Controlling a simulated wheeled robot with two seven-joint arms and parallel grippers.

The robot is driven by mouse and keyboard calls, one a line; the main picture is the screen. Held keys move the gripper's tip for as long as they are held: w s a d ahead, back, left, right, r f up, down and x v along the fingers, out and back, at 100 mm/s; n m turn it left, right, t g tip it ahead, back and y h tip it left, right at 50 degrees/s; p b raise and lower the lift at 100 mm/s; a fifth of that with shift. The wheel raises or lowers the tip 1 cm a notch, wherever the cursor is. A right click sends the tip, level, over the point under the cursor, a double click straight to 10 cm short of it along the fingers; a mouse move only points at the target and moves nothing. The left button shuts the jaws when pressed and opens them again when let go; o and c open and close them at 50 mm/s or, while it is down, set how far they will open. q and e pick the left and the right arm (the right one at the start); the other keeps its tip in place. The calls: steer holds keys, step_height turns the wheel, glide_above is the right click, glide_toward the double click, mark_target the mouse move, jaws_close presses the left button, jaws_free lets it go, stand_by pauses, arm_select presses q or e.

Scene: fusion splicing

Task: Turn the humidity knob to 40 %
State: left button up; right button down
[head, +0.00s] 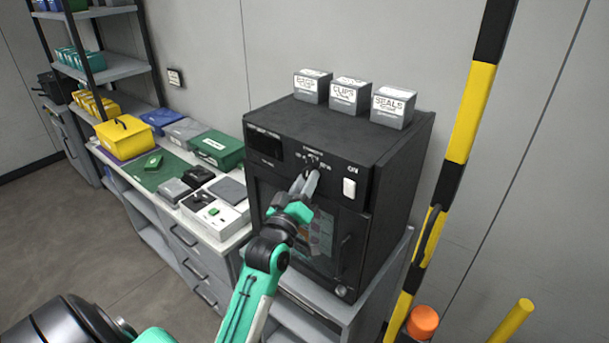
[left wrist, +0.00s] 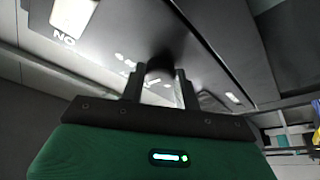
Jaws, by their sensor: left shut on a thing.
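The humidity knob (left wrist: 160,72) is a dark round knob on the front panel of the black cabinet (head: 400,165). In the left wrist view it sits between the two fingers of my left gripper (left wrist: 159,85), which is shut on it. In the head view my left gripper (head: 306,180) reaches the panel from below and hides most of the knob. The scale marks around the knob are partly covered, and its setting cannot be read. My right gripper is not in view.
A white switch (head: 349,188) is right of the knob. A dark display (head: 265,144) is left of it. Several grey boxes (head: 350,95) stand on the cabinet. A bench (head: 236,238) with cases is at left; a striped post (head: 462,130) is at right.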

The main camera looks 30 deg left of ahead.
arm_select(q)
steer(key=shift+r+n+g+y+p, duration=0.15)
steer(key=shift+n+y+p, duration=0.15)
steer(key=shift+n, duration=0.3)
steer(key=shift+n+g+y+p, duration=0.2)
steer(key=shift+n+p, duration=0.2)
steer(key=shift+n, duration=0.2)
steer(key=shift+d, duration=0.1)
steer(key=o, duration=1)
steer(key=shift+b+v, duration=3.2)
steer(key=shift+v, duration=3.75)
